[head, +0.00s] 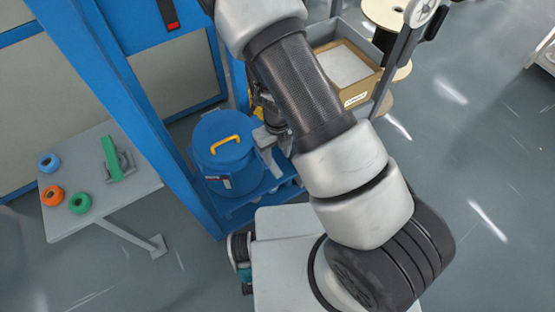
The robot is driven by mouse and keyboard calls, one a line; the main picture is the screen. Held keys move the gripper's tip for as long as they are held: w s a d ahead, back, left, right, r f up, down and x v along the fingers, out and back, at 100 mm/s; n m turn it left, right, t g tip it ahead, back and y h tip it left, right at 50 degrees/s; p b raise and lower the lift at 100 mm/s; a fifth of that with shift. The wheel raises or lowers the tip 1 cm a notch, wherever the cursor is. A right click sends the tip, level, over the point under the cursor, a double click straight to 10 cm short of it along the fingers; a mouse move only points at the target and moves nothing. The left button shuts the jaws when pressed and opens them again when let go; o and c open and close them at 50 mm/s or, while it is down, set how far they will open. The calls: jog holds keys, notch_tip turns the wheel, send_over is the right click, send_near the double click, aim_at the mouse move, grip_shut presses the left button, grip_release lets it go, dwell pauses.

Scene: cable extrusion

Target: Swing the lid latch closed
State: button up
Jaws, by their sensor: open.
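A round blue drum (232,178) stands on a blue shelf of the machine frame, left of my arm. Its blue lid (212,130) lies on top and carries a yellow handle (224,144). A small label-like patch (218,181) shows on the drum's front wall. I cannot pick out the lid latch for certain; the drum's right side is partly covered by my gripper. My gripper (271,158) is open at the right side of the drum, close to the lid's rim. I cannot tell whether it touches anything there.
Blue frame posts (130,95) rise left of the drum. A grey table (130,195) at left holds blue, orange and green rings and a green-topped fixture. The floor at right is clear.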

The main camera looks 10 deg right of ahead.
notch_tip(320, 180, up, 7)
jog(key=p, duration=0.1)
jog(key=shift+p, duration=0.4)
notch_tip(320, 180, up, 25)
jog(key=s+a+n+t+y+p, duration=0.15)
jog(key=n+y, duration=0.25)
jog(key=n, duration=1)
jog(key=s+d+r+n+t+h+p, duration=0.1)
jog(key=s+d+r+n+t+h, duration=0.1)
jog(key=s+d+r+n, duration=0.3)
jog(key=s+d+r+n+t+h+p, duration=0.2)
jog(key=s+d+r+n, duration=0.3)
jog(key=r+n, duration=0.7)
jog(key=shift+s+d+r, duration=0.35)
jog(key=shift+s+r, duration=0.2)
jog(key=shift+r, duration=0.25)
